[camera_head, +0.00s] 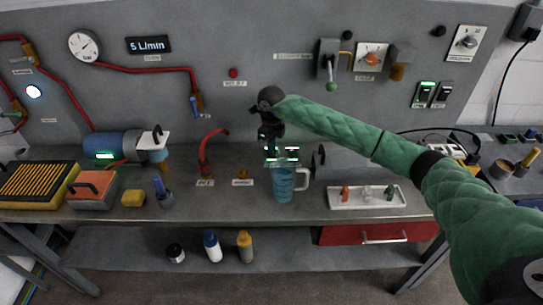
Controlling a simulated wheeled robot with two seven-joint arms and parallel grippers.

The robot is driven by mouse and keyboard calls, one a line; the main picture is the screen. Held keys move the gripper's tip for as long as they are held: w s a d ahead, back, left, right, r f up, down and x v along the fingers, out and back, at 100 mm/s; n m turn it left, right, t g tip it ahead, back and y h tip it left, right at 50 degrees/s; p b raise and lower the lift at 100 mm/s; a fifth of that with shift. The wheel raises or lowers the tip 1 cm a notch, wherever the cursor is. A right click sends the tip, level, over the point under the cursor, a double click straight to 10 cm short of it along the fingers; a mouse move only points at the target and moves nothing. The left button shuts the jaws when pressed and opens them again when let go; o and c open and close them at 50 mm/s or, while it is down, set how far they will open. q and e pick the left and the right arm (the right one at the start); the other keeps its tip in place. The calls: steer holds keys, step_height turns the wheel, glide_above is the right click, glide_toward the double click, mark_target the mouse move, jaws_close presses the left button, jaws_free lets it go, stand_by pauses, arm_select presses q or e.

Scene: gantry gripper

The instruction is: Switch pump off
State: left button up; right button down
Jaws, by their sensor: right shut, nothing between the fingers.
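A blue cylindrical unit that looks like the pump (112,146) lies at the left of the bench, with a lit green panel on its side. Two rocker switches sit side by side on the wall at the right: the left switch (425,95) shows a green light, the right switch (443,95) looks dark. Their labels are too small to read. My right gripper (282,158) is shut and empty, pointing down just above a blue mug (283,185) at mid-bench. It is well left of and below the switches. My left gripper is not in view.
A lever with a green knob (331,86) and an orange dial (372,58) are on the wall between my gripper and the switches. A white tray (340,204) with small parts lies right of the mug. A flow display (149,45) reads 5 L/min.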

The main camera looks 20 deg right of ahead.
mark_target(271, 156)
steer(key=shift+f+b, duration=0.75)
steer(key=shift+f, duration=0.25)
stand_by(0.6)
steer(key=shift+r, duration=0.1)
steer(key=shift+r+p, duration=0.6)
steer(key=shift+r, duration=2.85)
steer(key=shift+f, duration=0.1)
